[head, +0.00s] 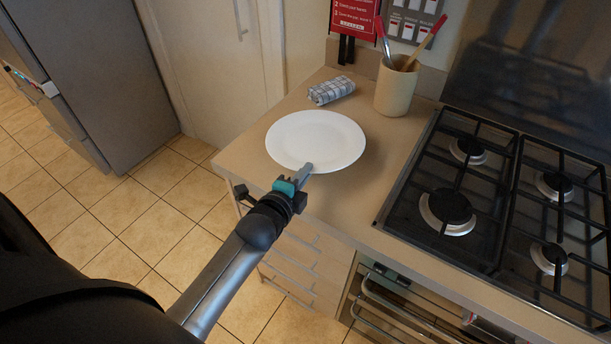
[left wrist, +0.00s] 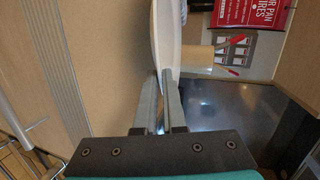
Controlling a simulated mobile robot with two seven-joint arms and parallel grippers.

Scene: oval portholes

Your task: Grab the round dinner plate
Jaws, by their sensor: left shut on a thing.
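The round white dinner plate (head: 316,138) is over the light countertop, near its front left edge, left of the stove. I cannot tell whether it rests on the counter or is slightly above it. My left gripper (head: 306,170) reaches in from the lower left and is shut on the plate's near rim. In the left wrist view the plate (left wrist: 165,35) shows edge-on between the two fingers (left wrist: 161,88). My right gripper is not in view.
A rolled checked cloth (head: 331,90) lies behind the plate. A beige utensil pot (head: 396,86) stands behind right. The black gas stove (head: 450,205) is to the right. A grey fridge (head: 95,75) stands at left, with open tiled floor (head: 120,215) before it.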

